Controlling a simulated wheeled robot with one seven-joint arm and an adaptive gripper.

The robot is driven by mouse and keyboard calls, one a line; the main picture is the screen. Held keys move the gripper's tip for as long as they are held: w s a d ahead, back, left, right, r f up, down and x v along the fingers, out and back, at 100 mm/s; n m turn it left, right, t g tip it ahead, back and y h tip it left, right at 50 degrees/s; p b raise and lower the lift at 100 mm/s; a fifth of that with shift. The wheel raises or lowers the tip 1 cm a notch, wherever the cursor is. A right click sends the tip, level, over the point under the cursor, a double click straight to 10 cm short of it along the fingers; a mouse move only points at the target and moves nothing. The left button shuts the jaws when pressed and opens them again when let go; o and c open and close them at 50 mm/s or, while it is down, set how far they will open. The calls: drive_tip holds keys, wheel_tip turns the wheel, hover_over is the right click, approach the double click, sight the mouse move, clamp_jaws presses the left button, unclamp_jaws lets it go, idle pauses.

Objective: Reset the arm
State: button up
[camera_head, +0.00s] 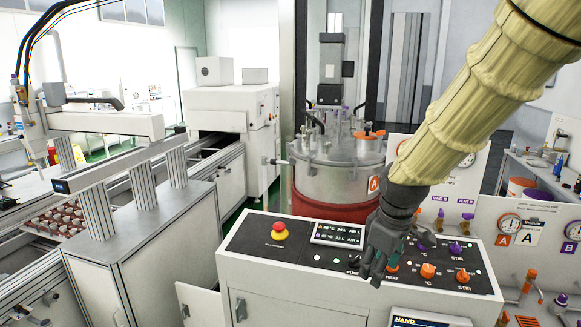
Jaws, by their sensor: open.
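My gripper (377,268) is dark grey and sits at the end of my arm, which is wrapped in a pale yellow sleeve and comes in from the upper right. It is open and points down over the black control panel (262,252) of a white console. I see nothing between its fingers. It hides part of the panel, including some of the controls near the "HEAT" label. I cannot tell from this view whether the fingertips touch the panel.
A red emergency button (279,231), a small display (338,234) and orange and purple knobs (428,271) stand on the panel. A metal tank (335,172) is behind the console. A conveyor line runs along the left. A gauge board (545,240) is at right.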

drive_tip(key=s+f+m+g+b, duration=0.15)
drive_tip(key=s+f, duration=0.25)
drive_tip(key=f, duration=1.3)
drive_tip(key=s+f+m+b, duration=0.2)
drive_tip(key=s+f+m, duration=0.15)
drive_tip(key=f, duration=1.35)
drive_tip(key=s+d+f+m+b, duration=0.1)
drive_tip(key=s+f+m, duration=0.1)
drive_tip(key=s+f, duration=0.8)
drive_tip(key=s+d+f+m+g+b, duration=0.1)
drive_tip(key=s+d+f+m+b, duration=0.1)
drive_tip(key=s+f, duration=0.9)
drive_tip(key=s, duration=0.4)
drive_tip(key=shift+f, duration=0.15)
